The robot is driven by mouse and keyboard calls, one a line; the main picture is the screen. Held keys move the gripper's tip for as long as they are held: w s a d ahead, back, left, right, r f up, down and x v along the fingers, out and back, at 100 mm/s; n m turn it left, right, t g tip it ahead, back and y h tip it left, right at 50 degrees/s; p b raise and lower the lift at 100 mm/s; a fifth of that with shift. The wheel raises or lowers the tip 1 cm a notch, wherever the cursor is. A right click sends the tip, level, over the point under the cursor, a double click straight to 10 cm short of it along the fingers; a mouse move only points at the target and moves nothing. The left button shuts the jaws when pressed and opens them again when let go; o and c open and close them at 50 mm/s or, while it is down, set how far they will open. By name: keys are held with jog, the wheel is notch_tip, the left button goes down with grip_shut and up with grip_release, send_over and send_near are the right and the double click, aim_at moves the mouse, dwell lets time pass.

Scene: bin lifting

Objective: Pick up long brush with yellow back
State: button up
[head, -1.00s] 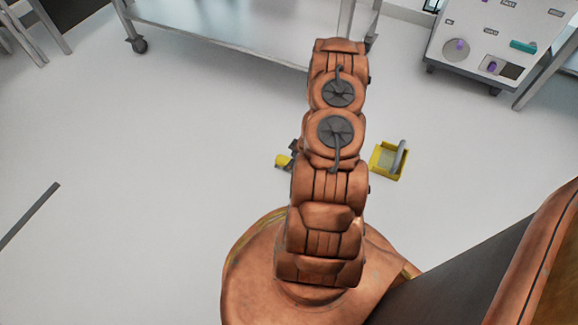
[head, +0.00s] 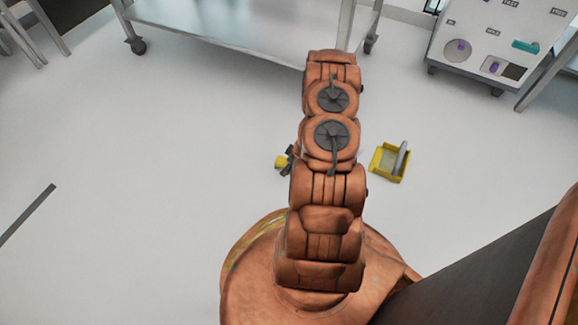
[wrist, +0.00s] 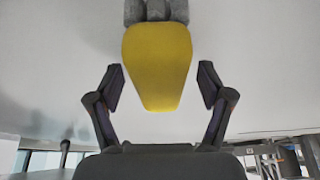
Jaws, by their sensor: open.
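A yellow-backed brush (wrist: 157,65) shows in the wrist view, with its wide end at the top against grey lobes and its narrow end towards my gripper. My gripper (wrist: 160,85) is open, one finger on each side of the yellow part, with a gap on both sides. In the head view only a small yellow part of the brush (head: 281,162) shows beside my arm. A dark piece of my gripper (head: 290,160) shows there; my arm hides the rest.
A yellow tray (head: 377,171) with a grey piece in it is on the floor right of my arm. A wheeled table (head: 220,35) stands behind, a white wheeled cabinet (head: 470,70) at back right. A grey strip (head: 28,214) lies at left. Floor between is clear.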

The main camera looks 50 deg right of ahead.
jog(key=shift+f, duration=0.15)
dwell(0.7)
jog(key=c, duration=1.4)
jog(key=shift+b, duration=0.35)
notch_tip(320, 180, up, 10)
jog(key=p, duration=0.5)
jog(key=shift+r, duration=0.25)
